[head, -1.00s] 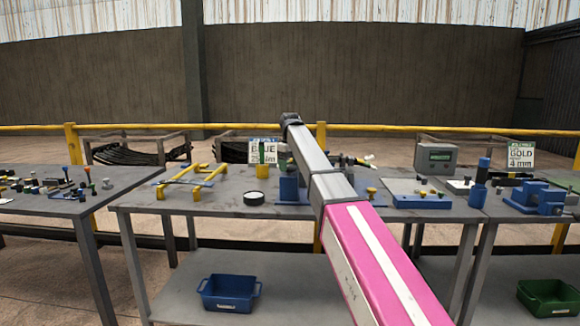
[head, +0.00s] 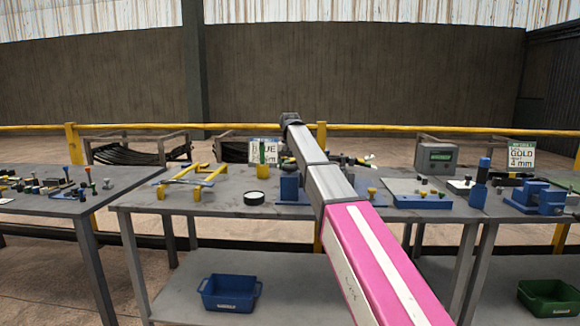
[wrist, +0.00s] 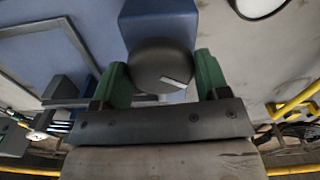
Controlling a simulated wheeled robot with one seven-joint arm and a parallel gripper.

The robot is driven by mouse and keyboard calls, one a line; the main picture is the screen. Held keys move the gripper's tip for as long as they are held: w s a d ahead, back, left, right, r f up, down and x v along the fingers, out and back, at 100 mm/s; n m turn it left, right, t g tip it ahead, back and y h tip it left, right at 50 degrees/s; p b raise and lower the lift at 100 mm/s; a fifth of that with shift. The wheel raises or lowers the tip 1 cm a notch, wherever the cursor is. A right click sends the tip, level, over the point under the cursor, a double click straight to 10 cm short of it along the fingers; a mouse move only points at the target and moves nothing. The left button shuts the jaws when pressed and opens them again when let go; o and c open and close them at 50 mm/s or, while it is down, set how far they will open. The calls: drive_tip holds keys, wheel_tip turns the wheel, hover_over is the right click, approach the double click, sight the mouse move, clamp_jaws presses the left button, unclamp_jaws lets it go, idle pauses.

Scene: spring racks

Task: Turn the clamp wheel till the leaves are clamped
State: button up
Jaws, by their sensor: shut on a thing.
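The clamp wheel (wrist: 162,66) is a dark round knob with a pale mark on its face, seen in the wrist view. My gripper (wrist: 162,75) has its green fingers on both sides of the wheel and is shut on it. The blue clamp body (wrist: 158,22) is just beyond the wheel. In the head view the blue clamp (head: 290,188) stands on the middle bench, partly covered by my arm. My gripper and the wheel are not clearly seen there. I cannot make out the leaves or whether they touch.
A black-rimmed white disc (head: 254,198) and a yellow rack (head: 190,182) are left of the clamp. A blue plate fixture (head: 418,194) is to the right. A grey box with a screen (head: 436,158) stands farther back. A blue bin (head: 230,292) is on the lower shelf.

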drive_tip(key=shift+m, duration=0.3)
drive_tip(key=o, duration=0.9)
